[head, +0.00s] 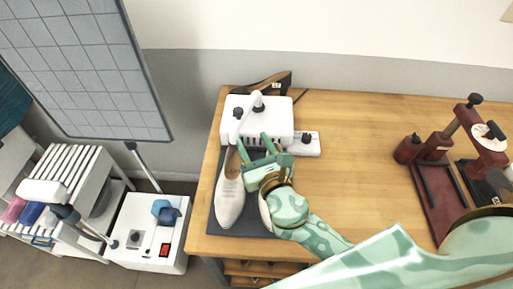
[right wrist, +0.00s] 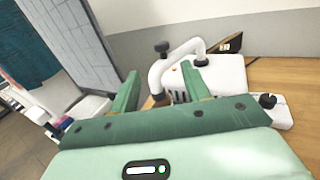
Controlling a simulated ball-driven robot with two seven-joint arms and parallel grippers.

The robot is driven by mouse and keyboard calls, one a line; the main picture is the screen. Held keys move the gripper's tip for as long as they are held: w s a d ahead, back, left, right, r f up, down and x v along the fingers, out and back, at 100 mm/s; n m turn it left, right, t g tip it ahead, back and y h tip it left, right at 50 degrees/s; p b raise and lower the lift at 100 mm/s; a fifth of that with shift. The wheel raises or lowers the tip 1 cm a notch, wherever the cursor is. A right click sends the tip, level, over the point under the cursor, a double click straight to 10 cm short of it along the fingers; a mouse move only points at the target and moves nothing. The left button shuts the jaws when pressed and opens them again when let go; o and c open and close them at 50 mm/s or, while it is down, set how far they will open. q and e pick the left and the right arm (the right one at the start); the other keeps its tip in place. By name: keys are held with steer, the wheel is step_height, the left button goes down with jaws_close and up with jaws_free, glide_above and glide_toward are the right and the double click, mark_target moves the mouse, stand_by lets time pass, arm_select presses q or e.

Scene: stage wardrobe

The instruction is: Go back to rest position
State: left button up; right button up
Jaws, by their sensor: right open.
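My right gripper (head: 253,145) is open, with nothing visible between its fingers. In the head view it is over the left part of the wooden table (head: 355,130), above a pair of pale shoes. The left shoe (head: 230,200) shows almost whole; the right shoe (head: 265,212) is mostly hidden behind my gripper and wrist. In the right wrist view the two green fingers (right wrist: 160,72) stand apart, pointing towards a white machine with a curved pipe (right wrist: 215,78). My left gripper is in neither view.
The white machine (head: 281,121) stands behind the shoes, which rest on a dark mat (head: 252,232). A small white box (head: 307,145) sits beside the machine. A dark red press (head: 436,150) stands at the right. A white rack (head: 70,165) and white unit (head: 135,220) stand left of the table.

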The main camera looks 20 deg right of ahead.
steer(key=shift+s, duration=0.75)
